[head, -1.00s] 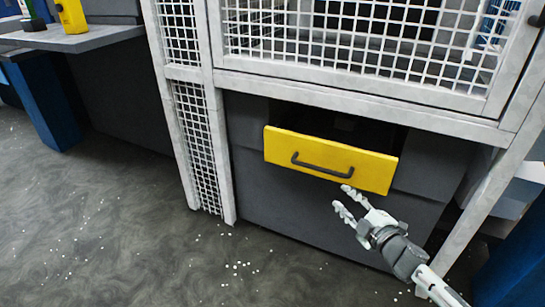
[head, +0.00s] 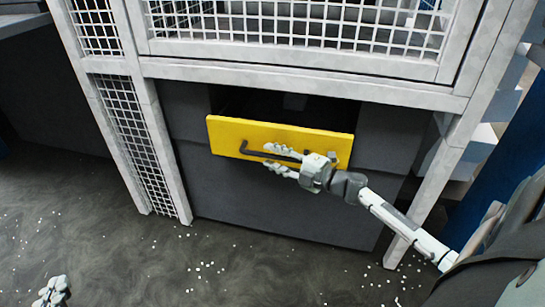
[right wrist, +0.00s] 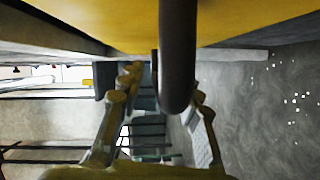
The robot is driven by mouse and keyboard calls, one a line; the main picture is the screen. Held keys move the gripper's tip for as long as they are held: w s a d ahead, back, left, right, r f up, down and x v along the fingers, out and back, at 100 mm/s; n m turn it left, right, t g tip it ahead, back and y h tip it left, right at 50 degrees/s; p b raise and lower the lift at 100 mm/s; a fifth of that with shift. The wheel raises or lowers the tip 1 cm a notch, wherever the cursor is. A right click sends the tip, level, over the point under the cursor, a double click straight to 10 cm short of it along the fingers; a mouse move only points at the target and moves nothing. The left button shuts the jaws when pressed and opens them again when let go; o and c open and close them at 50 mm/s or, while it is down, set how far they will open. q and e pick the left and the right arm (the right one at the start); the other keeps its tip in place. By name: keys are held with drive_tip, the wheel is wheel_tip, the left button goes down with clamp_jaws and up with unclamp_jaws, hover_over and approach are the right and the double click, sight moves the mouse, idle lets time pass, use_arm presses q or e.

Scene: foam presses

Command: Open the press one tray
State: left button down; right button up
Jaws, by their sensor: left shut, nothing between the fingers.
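The press tray has a yellow front (head: 225,133) with a dark bar handle (head: 250,153), set in the grey press body below the mesh cage. A dark gap shows above the front; how far the tray stands out is hard to tell. My right gripper (head: 285,163) is at the handle, its fingers spread above and below the bar. In the right wrist view the dark handle (right wrist: 178,60) runs between the two open fingers (right wrist: 163,110), with the yellow front (right wrist: 115,20) close by. My left gripper (head: 52,290) is shut and empty, low at the left, partly cut off.
White frame posts with mesh panels (head: 128,130) stand left of the tray, and another post (head: 425,200) stands to the right. The dark floor (head: 150,260) before the press is clear apart from scattered white bits. A blue panel (head: 510,150) is at the far right.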

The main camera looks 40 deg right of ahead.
drive_tip(key=shift+w, duration=0.25)
clamp_jaws()
idle(0.3)
